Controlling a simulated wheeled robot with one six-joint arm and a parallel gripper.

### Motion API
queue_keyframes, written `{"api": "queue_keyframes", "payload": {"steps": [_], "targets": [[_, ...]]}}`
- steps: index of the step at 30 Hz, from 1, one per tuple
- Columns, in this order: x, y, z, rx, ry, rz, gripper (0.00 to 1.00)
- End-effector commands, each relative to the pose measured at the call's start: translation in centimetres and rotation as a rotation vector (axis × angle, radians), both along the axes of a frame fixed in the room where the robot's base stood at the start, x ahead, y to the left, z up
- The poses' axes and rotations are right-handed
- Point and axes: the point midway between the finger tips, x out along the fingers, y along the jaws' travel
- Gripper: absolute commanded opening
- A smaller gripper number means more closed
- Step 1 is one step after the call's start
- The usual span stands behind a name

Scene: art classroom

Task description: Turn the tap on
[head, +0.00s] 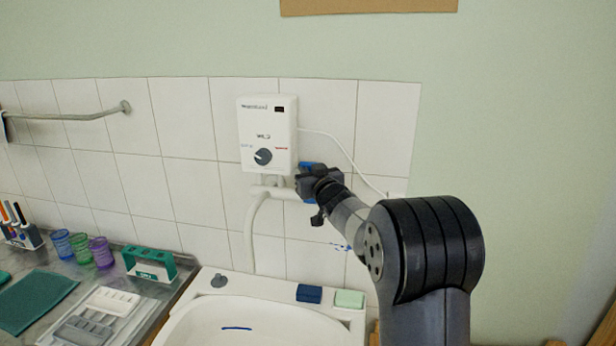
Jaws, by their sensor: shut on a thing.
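A white water heater (267,135) with a dark round dial (263,156) hangs on the tiled wall. The white tap pipe (268,191) runs under it, with a white spout hose (250,235) curving down behind the sink. A blue tap handle (306,165) shows at the lower right of the heater. My gripper (308,183) is at this handle and shut on it. The fingers and wrist cover much of the handle, so its exact angle is hard to tell. I see no water running.
A white sink (250,318) stands below, with a dark blue sponge (309,293) and a pale green one (349,299) on its rim. A counter at left holds cups, a green holder (150,264) and trays. A towel rail (75,116) is on the left wall.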

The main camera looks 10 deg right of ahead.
Motion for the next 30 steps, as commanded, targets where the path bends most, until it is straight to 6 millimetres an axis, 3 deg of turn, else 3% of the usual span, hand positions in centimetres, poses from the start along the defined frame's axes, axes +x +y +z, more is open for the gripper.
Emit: {"api": "queue_keyframes", "payload": {"steps": [30], "targets": [[-2.0,0.8,-0.1,-0.107,-0.262,0.0,0.0]]}}
